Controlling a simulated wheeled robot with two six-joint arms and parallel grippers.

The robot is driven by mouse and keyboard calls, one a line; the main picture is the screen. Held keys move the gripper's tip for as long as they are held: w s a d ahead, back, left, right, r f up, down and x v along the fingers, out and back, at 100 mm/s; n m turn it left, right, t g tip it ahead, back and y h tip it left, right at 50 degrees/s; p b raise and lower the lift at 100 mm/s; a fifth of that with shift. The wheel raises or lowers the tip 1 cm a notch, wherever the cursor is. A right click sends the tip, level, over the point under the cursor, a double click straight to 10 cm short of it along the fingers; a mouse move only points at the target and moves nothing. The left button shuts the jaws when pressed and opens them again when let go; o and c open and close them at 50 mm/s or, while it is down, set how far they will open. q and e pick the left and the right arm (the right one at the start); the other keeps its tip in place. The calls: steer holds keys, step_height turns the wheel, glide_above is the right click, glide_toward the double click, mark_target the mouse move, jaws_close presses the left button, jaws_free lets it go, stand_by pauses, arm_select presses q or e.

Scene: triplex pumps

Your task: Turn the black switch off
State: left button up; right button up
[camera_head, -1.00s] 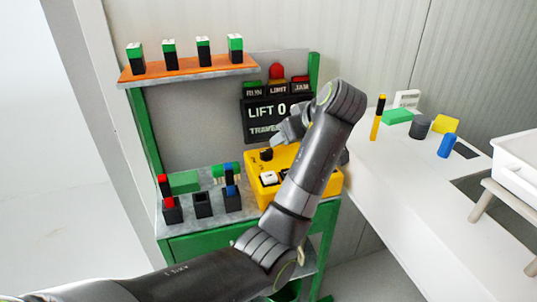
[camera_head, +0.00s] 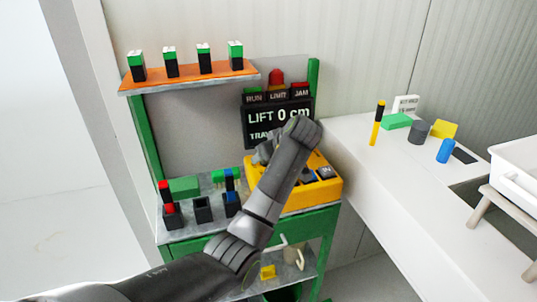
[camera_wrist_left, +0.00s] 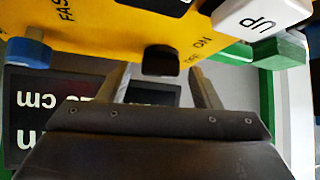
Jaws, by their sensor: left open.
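The yellow control box (camera_head: 325,195) sits on the right of the green-framed bench, partly covered by my left arm. In the left wrist view, the black switch (camera_wrist_left: 160,62) stands on the yellow face near the printed ON mark and a smaller, blurred label. My left gripper (camera_wrist_left: 160,78) is open, with a finger to each side of the switch and a gap visible on both sides; contact cannot be told. In the head view, my left gripper (camera_head: 264,151) is over the box's left part, and the black switch is hidden there. My right gripper is not in view.
The LIFT display (camera_head: 275,115) stands behind the box. Black holders (camera_head: 203,208) with red and blue pieces stand left. A white table (camera_head: 400,180) lies right.

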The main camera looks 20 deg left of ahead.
arm_select(q)
steer(key=c, duration=1)
steer(key=m+p, duration=0.1)
steer(key=h+p, duration=0.1)
steer(key=p, duration=0.1)
steer(key=shift+s+a+r+m+t, duration=0.15)
steer(key=shift+r+m+t, duration=0.1)
steer(key=shift+m+t, duration=0.15)
steer(key=shift+f+m+t+h+p, duration=0.15)
steer(key=shift+m+t+h+p, duration=0.2)
steer(key=shift+m+p, duration=0.4)
steer(key=shift+f, duration=0.1)
steer(key=o, duration=1)
steer(key=b+v, duration=0.1)
steer(key=v, duration=1.6)
steer(key=shift+r+b, duration=0.25)
steer(key=shift+b, duration=0.15)
